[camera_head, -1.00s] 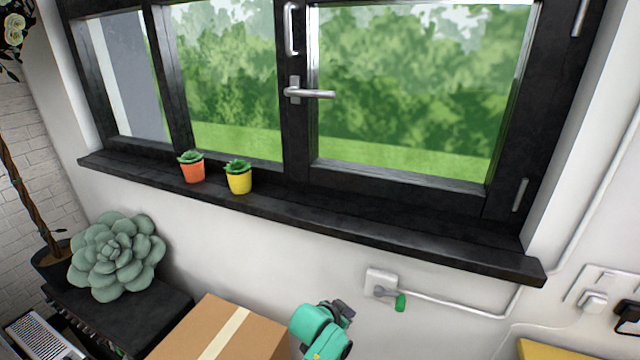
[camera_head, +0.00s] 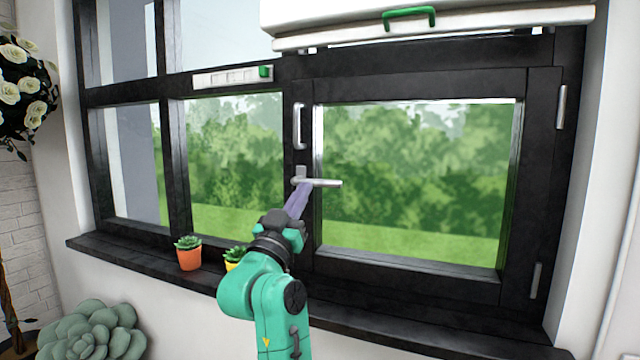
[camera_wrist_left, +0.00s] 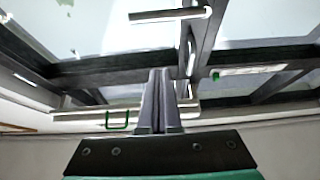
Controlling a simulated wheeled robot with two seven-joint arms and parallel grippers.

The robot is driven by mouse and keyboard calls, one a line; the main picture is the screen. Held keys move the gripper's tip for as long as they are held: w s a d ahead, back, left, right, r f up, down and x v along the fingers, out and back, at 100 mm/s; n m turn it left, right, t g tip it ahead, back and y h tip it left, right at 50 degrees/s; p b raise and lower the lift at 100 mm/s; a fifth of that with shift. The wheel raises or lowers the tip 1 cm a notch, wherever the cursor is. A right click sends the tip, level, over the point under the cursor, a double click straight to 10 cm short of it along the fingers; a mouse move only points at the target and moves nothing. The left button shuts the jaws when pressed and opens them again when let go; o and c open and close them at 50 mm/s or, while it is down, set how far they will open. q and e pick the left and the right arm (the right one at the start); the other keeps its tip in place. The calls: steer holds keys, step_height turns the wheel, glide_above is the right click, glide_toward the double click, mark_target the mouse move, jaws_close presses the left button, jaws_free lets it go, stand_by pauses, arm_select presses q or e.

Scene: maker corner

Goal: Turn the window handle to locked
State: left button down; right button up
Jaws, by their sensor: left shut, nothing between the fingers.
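The silver window handle (camera_head: 322,183) is on the black frame's middle post. Its lever lies level, pointing right from its pivot. It also shows in the left wrist view (camera_wrist_left: 168,15), near the top edge. My left gripper (camera_head: 304,187) is shut and empty, its purple-grey fingers pointing up with their tips just below the lever near the pivot. In the left wrist view its fingers (camera_wrist_left: 161,74) are pressed together, with a visible gap between tips and lever; I see no contact. My right gripper is not in view.
A fixed vertical pull (camera_head: 299,126) sits above the handle. An orange pot (camera_head: 189,258) and a partly hidden yellow pot (camera_head: 233,257) stand on the sill (camera_head: 130,265). A white housing with a green grip (camera_head: 409,16) is above. The space right of my arm is clear.

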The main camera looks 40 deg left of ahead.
mark_target(322, 182)
arm_select(q)
steer(key=p+x, duration=0.6)
steer(key=x, duration=0.3)
steer(key=f, duration=0.1)
steer(key=w+f, duration=0.2)
steer(key=shift+a+f+p, duration=0.2)
steer(key=shift+f+p, duration=0.1)
steer(key=shift+p, duration=0.05)
